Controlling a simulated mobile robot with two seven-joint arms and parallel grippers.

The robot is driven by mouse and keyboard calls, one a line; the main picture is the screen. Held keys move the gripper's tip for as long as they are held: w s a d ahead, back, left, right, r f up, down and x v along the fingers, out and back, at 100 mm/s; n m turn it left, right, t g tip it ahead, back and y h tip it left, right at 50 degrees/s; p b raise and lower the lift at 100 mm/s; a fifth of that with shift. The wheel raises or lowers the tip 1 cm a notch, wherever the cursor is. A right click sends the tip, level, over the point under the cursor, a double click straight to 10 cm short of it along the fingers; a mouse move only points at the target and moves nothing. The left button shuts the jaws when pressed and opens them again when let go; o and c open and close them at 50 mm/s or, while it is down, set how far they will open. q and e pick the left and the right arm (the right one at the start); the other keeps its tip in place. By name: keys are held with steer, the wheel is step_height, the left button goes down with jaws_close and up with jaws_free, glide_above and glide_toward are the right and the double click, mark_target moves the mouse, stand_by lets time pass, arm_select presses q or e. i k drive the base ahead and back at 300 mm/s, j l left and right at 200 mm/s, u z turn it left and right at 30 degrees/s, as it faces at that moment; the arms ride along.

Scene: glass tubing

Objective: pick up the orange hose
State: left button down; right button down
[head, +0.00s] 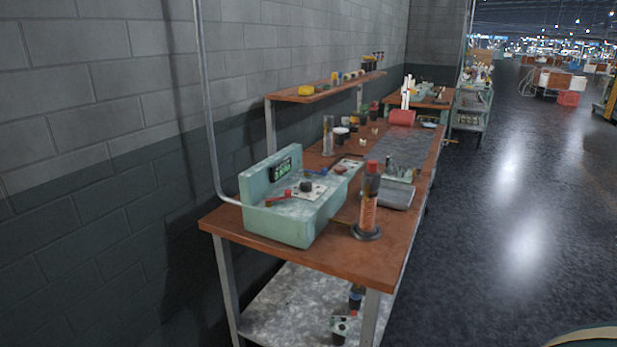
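I cannot clearly make out an orange hose. A thin, light orange-brown strand (447,141) shows at the far right edge of the workbench, too small to tell if it is the hose. Neither of my grippers is in view.
A long wooden-topped workbench (330,256) runs along the grey block wall. A pale green machine (301,222) fills its near left end. A grey tray (396,192) and a raised shelf (312,94) stand farther back. The dark floor (510,260) to the right is open.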

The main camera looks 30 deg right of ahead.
mark_target(366, 226)
steer(key=z, duration=1.3)
steer(key=i+l+u, duration=0.1)
steer(key=u, duration=0.35)
steer(key=l+u, duration=0.15)
steer(key=u, duration=0.35)
steer(key=i+l+u, duration=0.15)
steer(key=l+u, duration=0.15)
steer(key=l, duration=0.2)
steer(key=l+u, duration=0.3)
steer(key=l, duration=0.2)
steer(key=l+u, duration=0.35)
steer(key=l, duration=1.55)
steer(key=k+l, duration=0.1)
steer(key=l, duration=0.6)
steer(key=l+u, duration=0.1)
steer(key=l, duration=0.65)
steer(key=k, duration=0.05)
